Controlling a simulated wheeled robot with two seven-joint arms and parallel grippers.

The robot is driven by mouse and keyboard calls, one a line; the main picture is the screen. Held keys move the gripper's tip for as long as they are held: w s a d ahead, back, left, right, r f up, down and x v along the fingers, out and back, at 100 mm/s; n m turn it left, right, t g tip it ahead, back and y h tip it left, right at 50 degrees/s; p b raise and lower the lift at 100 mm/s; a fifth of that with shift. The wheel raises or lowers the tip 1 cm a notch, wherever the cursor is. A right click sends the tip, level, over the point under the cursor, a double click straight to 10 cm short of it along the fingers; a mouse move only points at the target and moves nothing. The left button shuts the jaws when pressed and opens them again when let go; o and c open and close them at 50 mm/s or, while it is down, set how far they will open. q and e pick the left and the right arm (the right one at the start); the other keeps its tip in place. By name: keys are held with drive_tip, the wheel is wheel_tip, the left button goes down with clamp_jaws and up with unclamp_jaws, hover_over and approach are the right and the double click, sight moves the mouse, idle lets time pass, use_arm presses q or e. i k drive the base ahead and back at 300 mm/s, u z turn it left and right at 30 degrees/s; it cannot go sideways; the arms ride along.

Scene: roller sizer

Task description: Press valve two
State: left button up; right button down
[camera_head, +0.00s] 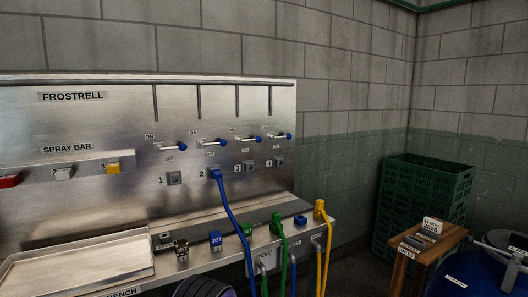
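Valve two (212,142) is a metal lever with a blue tip, on the steel panel (120,120) marked FROSTRELL. It sits above the port labelled 2 and its lever lies roughly level, pointing right. An ON label is above it. A blue plug (214,174) is in port 2, with a blue hose (231,218) running down from it. Neither of my grippers is in view.
Below the panel, a ledge carries a black JET block (181,249), a blue JET block (215,240) and green and yellow hose ends. A steel tray (80,266) is at left. Green crates (422,205), a wooden stool (428,243) and a blue drum (480,275) stand right.

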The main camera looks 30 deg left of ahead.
sight(223, 143)
drive_tip(key=u, duration=0.25)
drive_tip(key=i, duration=0.75)
drive_tip(key=u, duration=1)
drive_tip(key=i, duration=0.4)
drive_tip(key=u, duration=0.5)
